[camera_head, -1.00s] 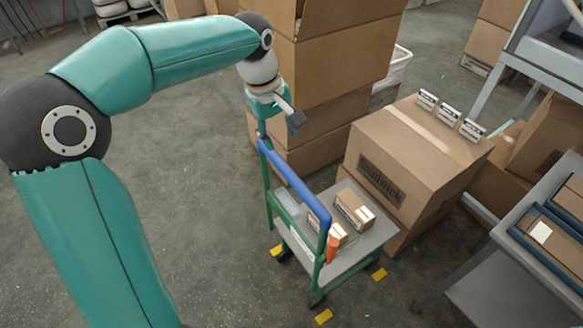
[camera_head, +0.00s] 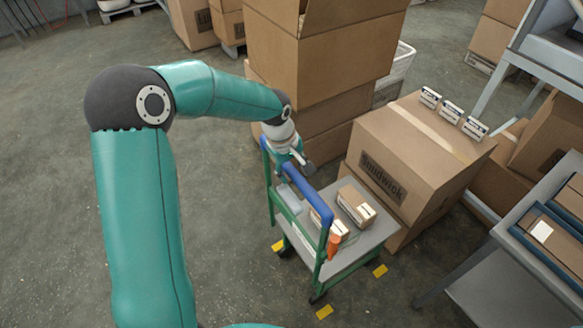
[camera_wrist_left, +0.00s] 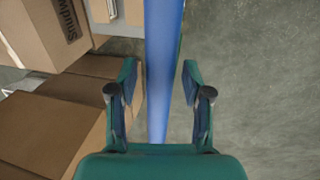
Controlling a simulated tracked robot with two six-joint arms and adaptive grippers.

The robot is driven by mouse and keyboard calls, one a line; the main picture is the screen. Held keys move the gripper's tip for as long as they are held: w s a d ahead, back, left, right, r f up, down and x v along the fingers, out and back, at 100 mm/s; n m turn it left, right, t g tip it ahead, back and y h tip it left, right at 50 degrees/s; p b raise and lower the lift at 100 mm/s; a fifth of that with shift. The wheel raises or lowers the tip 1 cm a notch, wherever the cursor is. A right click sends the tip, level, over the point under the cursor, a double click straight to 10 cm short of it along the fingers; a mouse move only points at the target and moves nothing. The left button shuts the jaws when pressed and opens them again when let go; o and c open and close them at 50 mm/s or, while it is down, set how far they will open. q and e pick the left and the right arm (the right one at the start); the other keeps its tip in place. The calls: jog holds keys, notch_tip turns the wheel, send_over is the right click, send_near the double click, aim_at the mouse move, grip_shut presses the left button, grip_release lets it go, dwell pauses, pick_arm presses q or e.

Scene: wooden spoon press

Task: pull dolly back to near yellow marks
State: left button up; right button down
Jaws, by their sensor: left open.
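The dolly (camera_head: 355,262) is a small cart with a grey deck, green posts and a blue handle bar (camera_head: 307,196). It stands with yellow floor marks (camera_head: 324,312) around it, one (camera_head: 379,271) at its right and one (camera_head: 278,245) at its left. My left gripper (camera_head: 297,166) is at the handle's far end. In the left wrist view the open fingers (camera_wrist_left: 158,90) are on either side of the blue handle (camera_wrist_left: 163,60), with a gap on each side. My right gripper is not in view.
Small cartons (camera_head: 355,204) and an orange item (camera_head: 333,246) ride on the dolly. A large carton (camera_head: 425,150) stands close on its right, and stacked cartons (camera_head: 320,60) rise behind. A grey table (camera_head: 500,275) is at right. The floor on the left is clear.

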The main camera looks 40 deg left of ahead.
pick_arm(q)
grip_shut()
dwell(0.5)
